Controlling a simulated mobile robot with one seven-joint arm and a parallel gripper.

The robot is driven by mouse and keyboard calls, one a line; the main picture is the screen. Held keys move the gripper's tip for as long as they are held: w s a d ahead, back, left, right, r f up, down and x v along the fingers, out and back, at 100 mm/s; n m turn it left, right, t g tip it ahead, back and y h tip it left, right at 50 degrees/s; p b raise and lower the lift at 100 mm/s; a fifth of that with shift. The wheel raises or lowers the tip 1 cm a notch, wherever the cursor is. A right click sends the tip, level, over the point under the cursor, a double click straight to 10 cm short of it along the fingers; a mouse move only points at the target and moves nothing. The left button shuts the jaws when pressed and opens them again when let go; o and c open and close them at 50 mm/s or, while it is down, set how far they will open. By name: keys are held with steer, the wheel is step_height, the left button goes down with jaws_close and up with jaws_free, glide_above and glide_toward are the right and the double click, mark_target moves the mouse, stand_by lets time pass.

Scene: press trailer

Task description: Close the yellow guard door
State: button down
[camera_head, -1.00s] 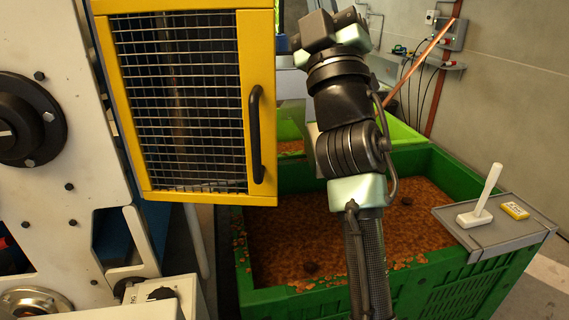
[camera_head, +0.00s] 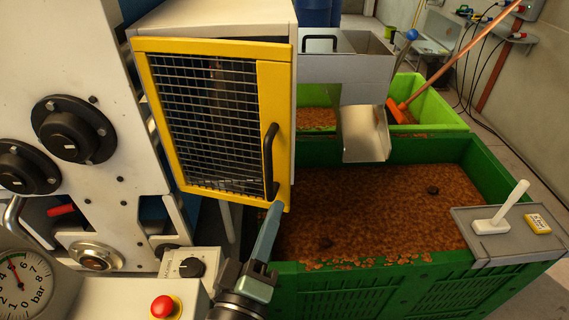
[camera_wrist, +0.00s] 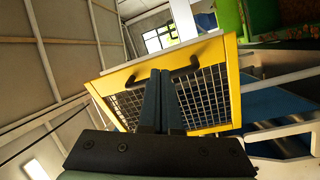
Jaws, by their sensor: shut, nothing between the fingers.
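The yellow guard door (camera_head: 274,90) has a wire mesh panel and a black bar handle (camera_head: 268,160) near its right edge. It stands at the front of a white housing (camera_head: 220,16), and I cannot tell whether a small gap is left. My gripper (camera_head: 277,206) is shut and empty, with its tips at the door's lower right corner, just below the handle. In the wrist view the closed fingers (camera_wrist: 158,75) point at the door (camera_wrist: 232,90) and overlap the handle (camera_wrist: 190,69). Contact is not clear.
A green crate (camera_head: 345,285) of brown pieces stands right of the door, with a grey chute (camera_head: 365,135) above it. A control box with a red button (camera_head: 163,306) and a pressure gauge (camera_head: 22,282) are at the lower left. A grey shelf (camera_head: 490,245) sits on the crate's corner.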

steer(key=s+a+f+n+p, duration=0.2)
steer(key=s+f+n+p, duration=0.1)
steer(key=s+f+n, duration=0.25)
steer(key=p, duration=0.5)
glide_toward(287, 188)
steer(key=shift+g+y, duration=0.3)
steer(key=shift+y, duration=0.1)
steer(key=x, duration=0.2)
steer(key=r+x, duration=0.1)
steer(key=x, duration=0.2)
steer(key=shift+d, duration=0.2)
steer(key=shift+x, duration=0.85)
steer(key=shift+f, duration=0.1)
steer(key=b+x, duration=0.3)
steer(key=x, duration=0.4)
steer(key=shift+w+r+b, duration=0.15)
steer(key=shift+r+b, duration=0.15)
steer(key=shift+r, duration=0.05)
